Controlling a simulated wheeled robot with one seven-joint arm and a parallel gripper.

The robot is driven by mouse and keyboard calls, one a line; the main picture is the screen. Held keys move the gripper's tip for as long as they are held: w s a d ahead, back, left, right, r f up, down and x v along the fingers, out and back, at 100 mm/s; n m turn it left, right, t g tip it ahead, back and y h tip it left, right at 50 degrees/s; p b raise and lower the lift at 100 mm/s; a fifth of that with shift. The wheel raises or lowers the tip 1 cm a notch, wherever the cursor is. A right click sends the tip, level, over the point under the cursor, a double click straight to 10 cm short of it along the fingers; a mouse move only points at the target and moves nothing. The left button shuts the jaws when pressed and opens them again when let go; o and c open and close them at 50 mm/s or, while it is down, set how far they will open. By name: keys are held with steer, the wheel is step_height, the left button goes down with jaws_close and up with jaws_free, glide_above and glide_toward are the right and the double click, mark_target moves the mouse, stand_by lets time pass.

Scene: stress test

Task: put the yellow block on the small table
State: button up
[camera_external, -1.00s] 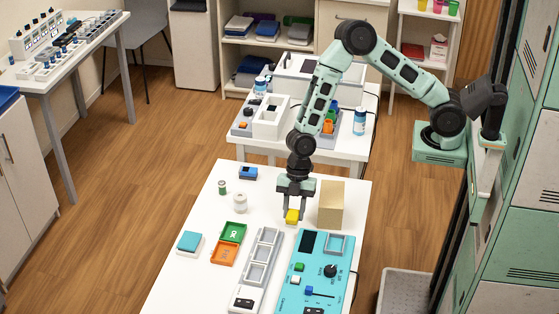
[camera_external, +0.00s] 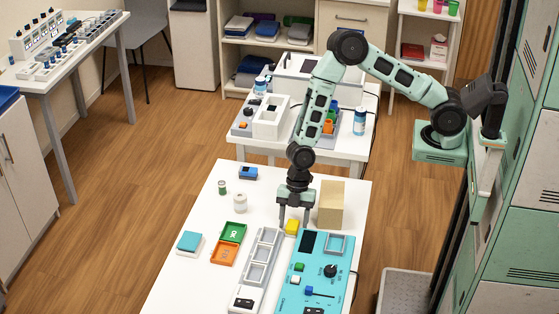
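The yellow block (camera_external: 291,228) is low over the white front table, between the fingers of my gripper (camera_external: 293,224). My gripper points straight down and appears shut on the block, though the finger contact is small in the picture. The block is at or very close to the tabletop; I cannot tell whether it touches. Two white tables show, and the pictures do not settle which is the small one: the front table (camera_external: 178,278) under my gripper and the rear table (camera_external: 348,150) behind it.
A tan box (camera_external: 331,206) stands close to the right of my gripper. A turquoise panel (camera_external: 319,272) and a grey three-slot tray (camera_external: 259,262) lie just in front. Green (camera_external: 233,233) and orange (camera_external: 224,253) trays lie to the left.

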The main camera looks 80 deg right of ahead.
steer(key=b+v, duration=0.1)
steer(key=v, duration=1.1)
steer(key=s+d+r+m+h, duration=0.1)
steer(key=s+r+m, duration=0.1)
steer(key=s, duration=0.5)
steer(key=s+d+r+m+h, duration=0.1)
steer(key=s+r+m, duration=0.1)
steer(key=s+r, duration=0.2)
steer(key=s, duration=0.3)
steer(key=shift+s+r+m+h, duration=0.2)
steer(key=shift+m+h, duration=0.2)
steer(key=shift+o, duration=0.5)
steer(key=s+d+r+m, duration=0.1)
steer(key=s+d+m, duration=0.1)
steer(key=s, duration=0.3)
steer(key=s+d+r+m+h, duration=0.1)
steer(key=s+d+r+m, duration=0.1)
steer(key=s, duration=0.3)
steer(key=shift+s+d+m, duration=0.35)
steer(key=shift+d+m, duration=0.15)
steer(key=shift+m, duration=0.3)
